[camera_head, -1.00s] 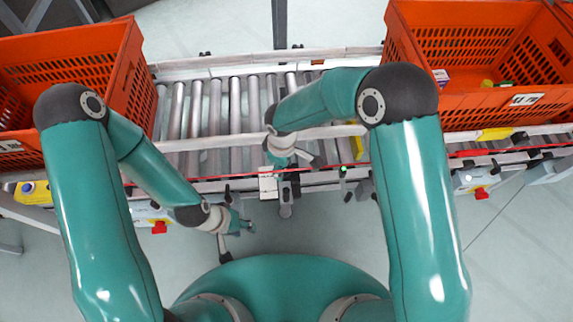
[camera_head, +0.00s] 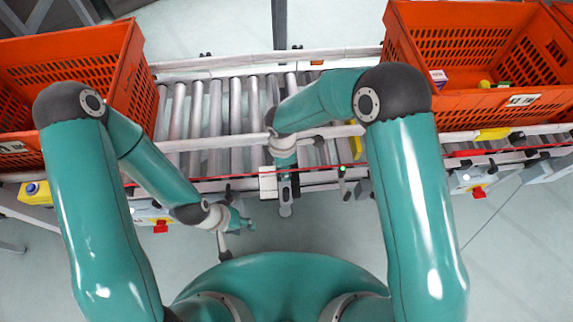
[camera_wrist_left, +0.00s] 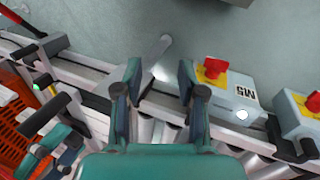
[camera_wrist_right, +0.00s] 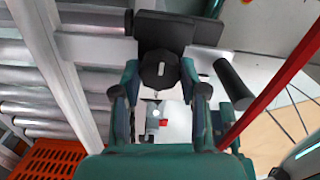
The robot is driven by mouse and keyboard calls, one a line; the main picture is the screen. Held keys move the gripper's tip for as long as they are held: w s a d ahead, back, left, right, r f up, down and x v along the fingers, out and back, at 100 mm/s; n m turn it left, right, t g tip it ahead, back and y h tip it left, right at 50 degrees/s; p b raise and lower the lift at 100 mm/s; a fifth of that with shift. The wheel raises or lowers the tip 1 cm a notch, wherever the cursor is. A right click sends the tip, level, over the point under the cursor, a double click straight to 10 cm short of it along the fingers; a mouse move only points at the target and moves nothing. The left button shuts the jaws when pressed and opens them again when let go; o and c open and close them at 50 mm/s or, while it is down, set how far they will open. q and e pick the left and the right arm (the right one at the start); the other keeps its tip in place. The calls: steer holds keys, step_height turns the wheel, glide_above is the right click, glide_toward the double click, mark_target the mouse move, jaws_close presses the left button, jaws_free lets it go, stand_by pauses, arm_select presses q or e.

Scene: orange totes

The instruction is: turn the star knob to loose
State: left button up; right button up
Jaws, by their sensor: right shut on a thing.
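The star knob (camera_wrist_right: 158,70) is a dark, lobed knob on a black clamp block, seen in the right wrist view. My right gripper (camera_wrist_right: 160,80) has a finger on each side of it and is shut on it. In the head view my right gripper (camera_head: 284,160) is at the near rail of the conveyor, and it hides the knob there. My left gripper (camera_head: 236,228) hangs in front of the conveyor, left of the knob. Its fingers are wide apart and empty in the left wrist view (camera_wrist_left: 158,90).
A roller conveyor (camera_head: 205,115) runs across the view. Orange totes stand on it at the left (camera_head: 125,75) and right (camera_head: 480,105). The floor in front is clear.

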steer(key=shift+w+d+r, duration=0.1)
steer(key=shift+w, duration=0.1)
steer(key=o, duration=1.1)
steer(key=shift+o, duration=0.2)
step_height(320, 180, up, 12)
stand_by(0.3)
